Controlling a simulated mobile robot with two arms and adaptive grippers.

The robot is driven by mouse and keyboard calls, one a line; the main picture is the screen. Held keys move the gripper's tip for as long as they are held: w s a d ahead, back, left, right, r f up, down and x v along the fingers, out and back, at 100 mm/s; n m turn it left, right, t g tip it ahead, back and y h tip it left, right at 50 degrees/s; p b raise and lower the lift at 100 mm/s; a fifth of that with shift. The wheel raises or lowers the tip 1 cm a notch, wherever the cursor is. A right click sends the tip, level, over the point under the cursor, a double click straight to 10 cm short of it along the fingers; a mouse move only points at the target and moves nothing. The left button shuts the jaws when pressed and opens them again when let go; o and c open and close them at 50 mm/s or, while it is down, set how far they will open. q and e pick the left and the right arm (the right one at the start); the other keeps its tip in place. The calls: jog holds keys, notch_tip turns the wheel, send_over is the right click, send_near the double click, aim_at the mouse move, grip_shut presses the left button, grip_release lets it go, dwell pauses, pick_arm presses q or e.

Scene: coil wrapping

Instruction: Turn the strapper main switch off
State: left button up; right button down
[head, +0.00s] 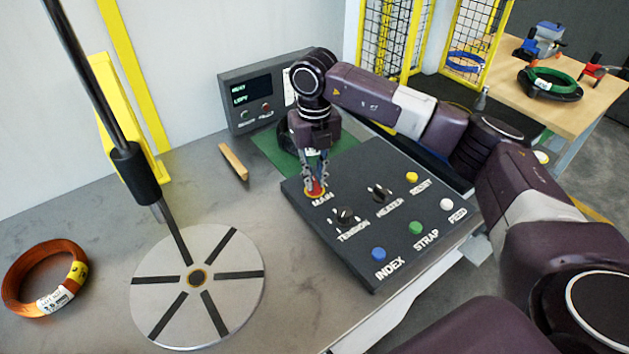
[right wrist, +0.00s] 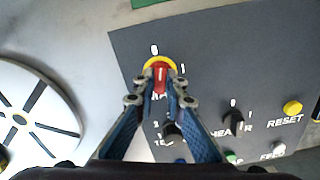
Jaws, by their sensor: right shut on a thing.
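The main switch is a red handle on a yellow ring on the dark control panel, beside the MAIN label. The red handle (right wrist: 160,80) shows in the right wrist view between my fingertips, upright in the picture and roughly in line with the 0 mark; the I mark is to its right. In the head view the main switch (head: 316,189) is partly hidden by the fingers. My right gripper (head: 314,182) reaches down onto it from above, shut on the handle; its fingertips also show in the right wrist view (right wrist: 161,92). My left gripper is in neither view.
The control panel (head: 345,250) also carries TENSION and HEATER knobs and several coloured buttons. A display box (head: 250,98) stands behind it. A slotted round plate (head: 225,290) and an orange coil (head: 40,278) are at left. A wooden strip (head: 234,161) lies on the table.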

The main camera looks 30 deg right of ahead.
aim_at(315, 181)
jog(key=shift+w+r+n+b, duration=0.15)
jog(key=shift+n+b, duration=0.3)
jog(key=shift+n, duration=1.15)
jog(key=c, duration=2)
grip_release()
notch_tip(315, 181, up, 12)
jog(key=shift+f, duration=0.1)
